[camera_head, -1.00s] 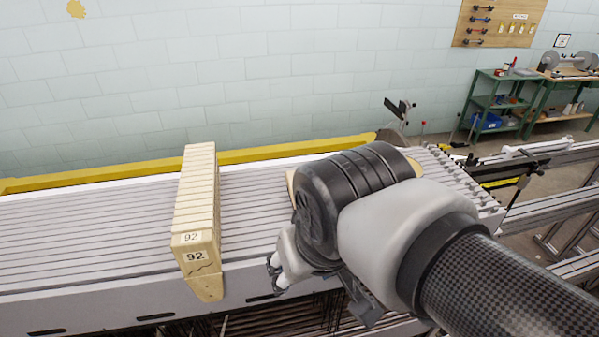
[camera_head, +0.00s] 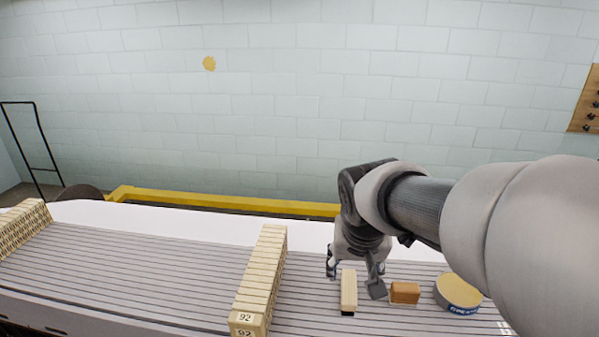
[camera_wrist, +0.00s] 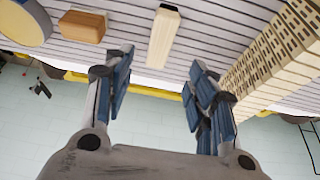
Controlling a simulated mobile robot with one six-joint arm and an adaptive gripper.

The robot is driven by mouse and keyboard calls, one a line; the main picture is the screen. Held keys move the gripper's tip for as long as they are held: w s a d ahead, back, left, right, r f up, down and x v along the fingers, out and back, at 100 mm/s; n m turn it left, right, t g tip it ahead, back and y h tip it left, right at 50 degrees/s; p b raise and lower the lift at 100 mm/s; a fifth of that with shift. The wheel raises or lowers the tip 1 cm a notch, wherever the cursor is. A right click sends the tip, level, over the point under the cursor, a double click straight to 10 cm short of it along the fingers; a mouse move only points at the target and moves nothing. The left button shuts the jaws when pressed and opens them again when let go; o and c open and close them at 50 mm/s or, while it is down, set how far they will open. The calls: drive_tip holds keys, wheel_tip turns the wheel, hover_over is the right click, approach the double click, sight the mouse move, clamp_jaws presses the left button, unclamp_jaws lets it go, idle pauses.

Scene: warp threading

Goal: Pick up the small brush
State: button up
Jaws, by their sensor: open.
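A pale, long wooden piece with a dark end (camera_head: 348,290), which looks like the small brush, lies on the grey slatted top. It also shows beyond my fingers in the wrist view (camera_wrist: 163,40). A brown block with a paler lower edge (camera_head: 405,292) lies to its right; I cannot tell for sure which of the two is the brush. My gripper (camera_head: 354,278) is open and points down, one finger on each side of the pale piece in the head view. In the wrist view the space between the fingers (camera_wrist: 160,78) is empty.
A round yellow-topped tin (camera_head: 458,291) stands right of the brown block. A row of cream blocks marked 92 (camera_head: 262,280) stands to the left on the slats. A patterned stack (camera_head: 22,225) is at far left. A yellow rail (camera_head: 230,202) runs behind.

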sight(349, 287)
drive_tip(key=x, duration=0.5)
drive_tip(key=shift+f, duration=0.1)
drive_tip(key=shift+s+x, duration=0.1)
drive_tip(key=shift+x, duration=1.25)
drive_tip(key=shift+s+x, duration=0.15)
drive_tip(key=shift+x, duration=1.2)
drive_tip(key=shift+s, duration=0.1)
drive_tip(key=shift+f+b, duration=0.3)
drive_tip(key=shift+b, duration=0.3)
drive_tip(key=shift+c, duration=0.2)
clamp_jaws()
drive_tip(key=shift+r, duration=0.15)
